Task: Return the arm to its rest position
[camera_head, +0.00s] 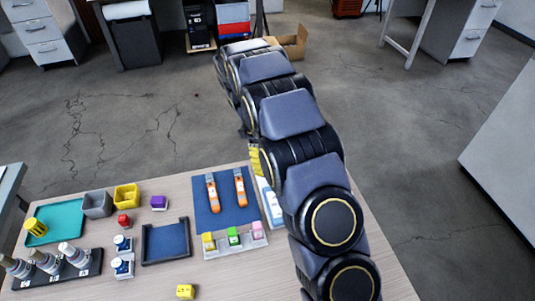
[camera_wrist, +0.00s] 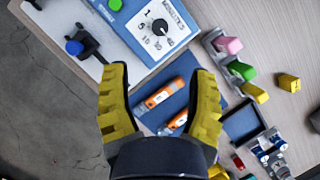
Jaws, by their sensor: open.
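My arm reaches from the lower right over the table in the head view and hides most of my gripper. A bit of my gripper's yellow finger (camera_head: 256,157) shows beside the arm, near the table's far edge. In the wrist view my gripper (camera_wrist: 162,72) has its two yellow fingers wide apart with nothing between them. Below it, two orange tools (camera_head: 211,193) (camera_head: 240,188) lie on a blue mat (camera_head: 225,208). They also show between the fingers in the wrist view (camera_wrist: 160,96). My gripper appears to be above the table, apart from these things.
A blue-and-white device with a dial (camera_wrist: 160,27) stands by the mat, partly hidden by my arm in the head view. A rack (camera_head: 240,251) holds yellow, green and pink blocks. A dark tray (camera_head: 165,243), bins (camera_head: 97,205) and a bottle rack (camera_head: 62,273) stand left.

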